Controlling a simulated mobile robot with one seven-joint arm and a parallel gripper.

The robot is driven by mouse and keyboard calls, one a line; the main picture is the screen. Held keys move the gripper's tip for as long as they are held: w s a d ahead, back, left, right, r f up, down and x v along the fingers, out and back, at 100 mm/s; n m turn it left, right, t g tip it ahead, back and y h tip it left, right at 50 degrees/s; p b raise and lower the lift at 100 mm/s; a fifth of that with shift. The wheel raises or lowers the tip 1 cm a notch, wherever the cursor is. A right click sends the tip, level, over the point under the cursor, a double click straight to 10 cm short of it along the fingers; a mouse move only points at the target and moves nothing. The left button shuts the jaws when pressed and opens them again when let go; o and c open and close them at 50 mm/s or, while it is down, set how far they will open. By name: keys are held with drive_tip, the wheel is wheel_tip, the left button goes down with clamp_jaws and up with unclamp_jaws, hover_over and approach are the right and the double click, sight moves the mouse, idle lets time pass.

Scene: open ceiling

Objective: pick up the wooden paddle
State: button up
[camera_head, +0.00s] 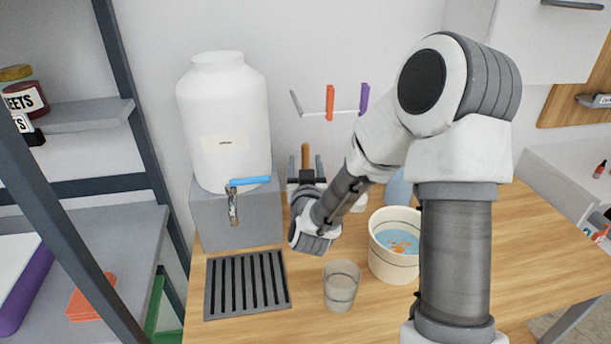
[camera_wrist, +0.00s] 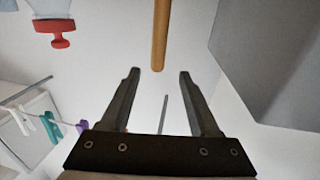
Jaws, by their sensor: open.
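The wooden paddle shows as a brown handle (camera_head: 305,156) in the head view, upright by the back wall, just beyond my gripper. In the wrist view its handle (camera_wrist: 160,36) comes down from the top edge, and its rounded end lies in line with the gap between my fingertips. The rest of the paddle is out of frame or hidden. My gripper (camera_wrist: 158,72) is open with nothing between its fingers. In the head view my gripper (camera_head: 306,180) is small and partly hidden by my wrist.
A white dispenser (camera_head: 225,120) with a blue-handled tap stands on a grey block (camera_head: 235,222) left of my gripper. A slatted drip tray (camera_head: 247,285), a clear glass (camera_head: 341,287) and a bucket of water (camera_head: 393,258) stand in front. Coloured clips (camera_head: 330,102) hang on the wall.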

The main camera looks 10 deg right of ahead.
sight(306, 152)
drive_tip(key=w, duration=0.2)
drive_tip(key=w+d, duration=0.1)
drive_tip(key=w, duration=0.1)
drive_tip(key=shift+w+f, duration=0.15)
drive_tip(key=shift+w, duration=0.05)
clamp_jaws()
